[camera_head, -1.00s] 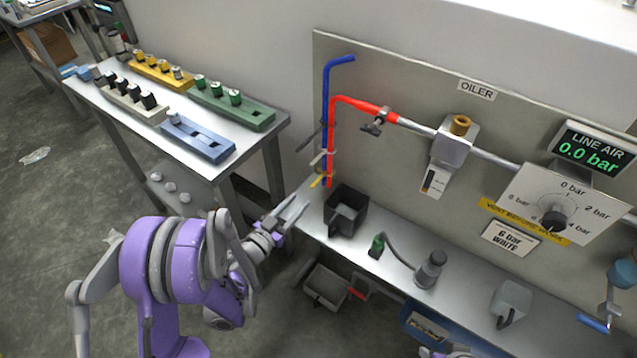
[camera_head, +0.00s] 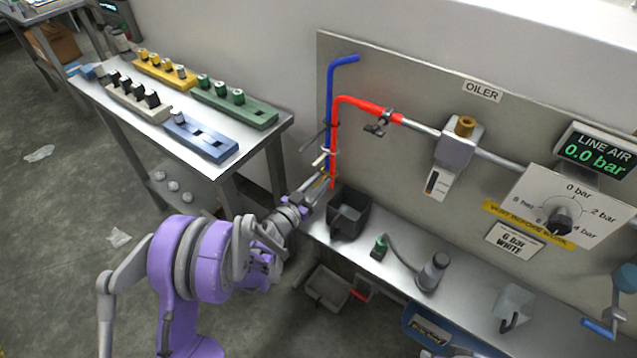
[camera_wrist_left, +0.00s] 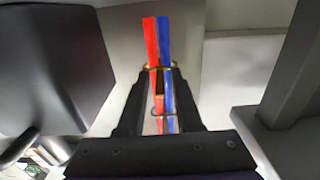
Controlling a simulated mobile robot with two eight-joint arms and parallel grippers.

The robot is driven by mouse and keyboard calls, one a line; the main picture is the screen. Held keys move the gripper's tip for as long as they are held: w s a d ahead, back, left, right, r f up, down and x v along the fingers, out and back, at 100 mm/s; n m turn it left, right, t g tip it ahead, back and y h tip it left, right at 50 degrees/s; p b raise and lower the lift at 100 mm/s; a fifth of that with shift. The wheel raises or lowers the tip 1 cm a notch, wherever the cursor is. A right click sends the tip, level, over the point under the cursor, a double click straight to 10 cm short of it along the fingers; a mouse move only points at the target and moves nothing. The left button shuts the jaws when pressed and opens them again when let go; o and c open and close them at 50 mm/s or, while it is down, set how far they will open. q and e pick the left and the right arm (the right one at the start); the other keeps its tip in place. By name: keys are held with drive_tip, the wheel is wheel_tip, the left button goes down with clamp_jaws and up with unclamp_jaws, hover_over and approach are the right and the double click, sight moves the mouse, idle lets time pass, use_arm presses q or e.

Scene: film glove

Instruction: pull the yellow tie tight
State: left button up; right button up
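A red hose (camera_head: 334,135) and a blue hose (camera_head: 329,88) run together down the panel; both also show in the left wrist view, red (camera_wrist_left: 151,45) and blue (camera_wrist_left: 164,45). The yellow tie (camera_head: 324,178) is around their lower part, largely covered by my gripper in the head view. In the left wrist view a yellowish tie band (camera_wrist_left: 159,67) crosses the hoses at the fingertips. My left gripper (camera_head: 319,187) is at the yellow tie, its fingers apart on either side of the hoses' line (camera_wrist_left: 159,85). I see no firm grip on the tail. My right gripper is out of view.
A white tie (camera_head: 326,152) and a dark-tailed tie sit higher on the hoses. A black bin (camera_head: 349,213) stands just right of my left gripper on the bench. The side table (camera_head: 262,143) with colored racks is at the left. The panel is close behind the hoses.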

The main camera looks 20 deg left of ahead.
use_arm(q)
clamp_jaws()
idle(1.2)
